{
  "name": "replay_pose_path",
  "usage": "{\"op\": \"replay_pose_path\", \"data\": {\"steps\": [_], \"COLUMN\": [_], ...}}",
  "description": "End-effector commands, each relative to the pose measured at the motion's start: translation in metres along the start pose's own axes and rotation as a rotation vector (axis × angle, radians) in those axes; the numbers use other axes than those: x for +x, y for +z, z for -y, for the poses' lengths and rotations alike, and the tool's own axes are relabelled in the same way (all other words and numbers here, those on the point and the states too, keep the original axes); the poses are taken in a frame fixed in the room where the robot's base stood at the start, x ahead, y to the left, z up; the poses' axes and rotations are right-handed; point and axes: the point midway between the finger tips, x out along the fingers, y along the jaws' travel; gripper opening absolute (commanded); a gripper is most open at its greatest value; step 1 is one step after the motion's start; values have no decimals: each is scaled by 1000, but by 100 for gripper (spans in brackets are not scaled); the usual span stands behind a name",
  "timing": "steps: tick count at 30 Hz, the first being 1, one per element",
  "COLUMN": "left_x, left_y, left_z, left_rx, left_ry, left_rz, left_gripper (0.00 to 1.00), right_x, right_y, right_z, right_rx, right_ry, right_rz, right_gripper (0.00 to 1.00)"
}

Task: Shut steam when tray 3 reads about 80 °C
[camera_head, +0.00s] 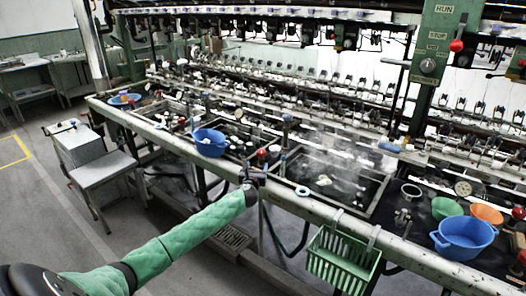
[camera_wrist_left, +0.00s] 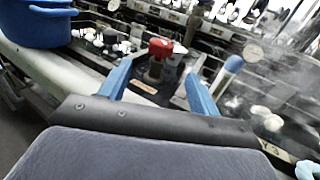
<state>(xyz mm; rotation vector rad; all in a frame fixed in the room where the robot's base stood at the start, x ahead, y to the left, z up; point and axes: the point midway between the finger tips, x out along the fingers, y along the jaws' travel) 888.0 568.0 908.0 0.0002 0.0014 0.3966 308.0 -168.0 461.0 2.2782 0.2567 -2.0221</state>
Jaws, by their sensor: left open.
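A red valve knob (camera_wrist_left: 160,47) stands on a dark stem in the left wrist view, beyond and between the two blue fingers of my left gripper (camera_wrist_left: 157,75). The fingers are apart and nothing is clearly held between them. In the head view my left gripper (camera_head: 252,176) is at the front rail, just below a red knob (camera_head: 262,153). The steaming tray (camera_head: 357,208) lies to its right. In the left wrist view a partly cut label (camera_wrist_left: 270,150) ends in "Y 3". My right gripper is not in view.
A blue basin (camera_head: 208,143) sits on the bench left of the gripper. A green basket (camera_head: 342,262) hangs from the front rail (camera_head: 325,212). Aisle floor (camera_head: 60,235) is clear at the left.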

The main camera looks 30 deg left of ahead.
Motion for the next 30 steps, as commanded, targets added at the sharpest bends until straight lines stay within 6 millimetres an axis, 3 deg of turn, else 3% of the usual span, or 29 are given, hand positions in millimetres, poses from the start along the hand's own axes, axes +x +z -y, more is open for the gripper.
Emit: {"op": "replay_pose_path", "data": {"steps": [18, 24, 30], "left_x": [90, 108, 115], "left_y": [2, 1, 1], "left_z": [1, 1, 1], "left_rx": [-2, -1, -1], "left_ry": [-1, -2, -2], "left_rz": [1, 2, 1], "left_gripper": [62, 62, 62], "right_x": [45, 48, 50], "right_y": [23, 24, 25], "right_z": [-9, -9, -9], "right_rx": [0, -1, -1], "right_ry": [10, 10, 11], "right_rz": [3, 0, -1], "right_gripper": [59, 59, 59]}}
